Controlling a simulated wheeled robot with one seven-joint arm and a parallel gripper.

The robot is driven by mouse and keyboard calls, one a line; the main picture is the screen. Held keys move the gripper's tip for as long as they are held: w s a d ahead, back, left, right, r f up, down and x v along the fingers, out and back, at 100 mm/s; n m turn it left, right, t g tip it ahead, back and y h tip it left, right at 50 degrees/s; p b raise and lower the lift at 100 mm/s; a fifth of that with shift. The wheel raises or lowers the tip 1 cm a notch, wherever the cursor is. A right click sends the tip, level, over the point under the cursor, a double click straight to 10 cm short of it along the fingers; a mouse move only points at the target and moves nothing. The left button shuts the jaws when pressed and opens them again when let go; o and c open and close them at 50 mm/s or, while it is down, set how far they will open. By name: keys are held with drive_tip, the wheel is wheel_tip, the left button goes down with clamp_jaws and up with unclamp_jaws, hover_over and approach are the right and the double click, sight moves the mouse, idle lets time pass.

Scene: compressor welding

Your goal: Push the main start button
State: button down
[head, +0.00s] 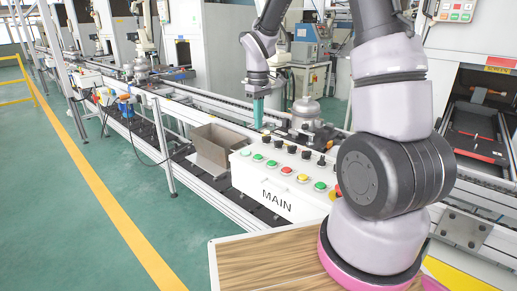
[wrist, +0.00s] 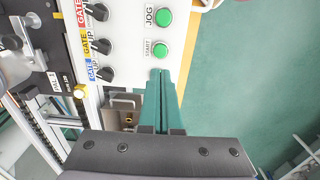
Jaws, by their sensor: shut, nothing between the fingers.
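The white control box marked MAIN (head: 278,200) stands left of my arm in the head view, with a row of coloured push buttons along its top. In the wrist view, a green button labelled START (wrist: 160,50) sits near the panel's end, with a green JOG button (wrist: 164,17) beyond it. My gripper (head: 258,128) points down above the far left end of the box, its teal fingers shut together and empty. In the wrist view the fingertips (wrist: 161,72) appear just short of the START button. Their height above the panel is hard to tell.
Black selector knobs (wrist: 104,45) run beside the green buttons. An open grey box (head: 213,150) stands left of the control box. A metal compressor part (head: 305,112) is on the line behind. A wooden tabletop (head: 270,262) lies in front.

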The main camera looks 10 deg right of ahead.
sight(259, 156)
wheel_tip(259, 156, down, 10)
drive_tip(key=shift+f, duration=0.15)
idle(0.4)
drive_tip(key=shift+s+f, duration=0.2)
drive_tip(key=shift+f, duration=0.55)
drive_tip(key=shift+s+f, duration=0.2)
drive_tip(key=shift+w+r, duration=0.2)
drive_tip(key=shift+r, duration=0.25)
wheel_tip(259, 156, up, 14)
drive_tip(key=shift+w+r, duration=0.15)
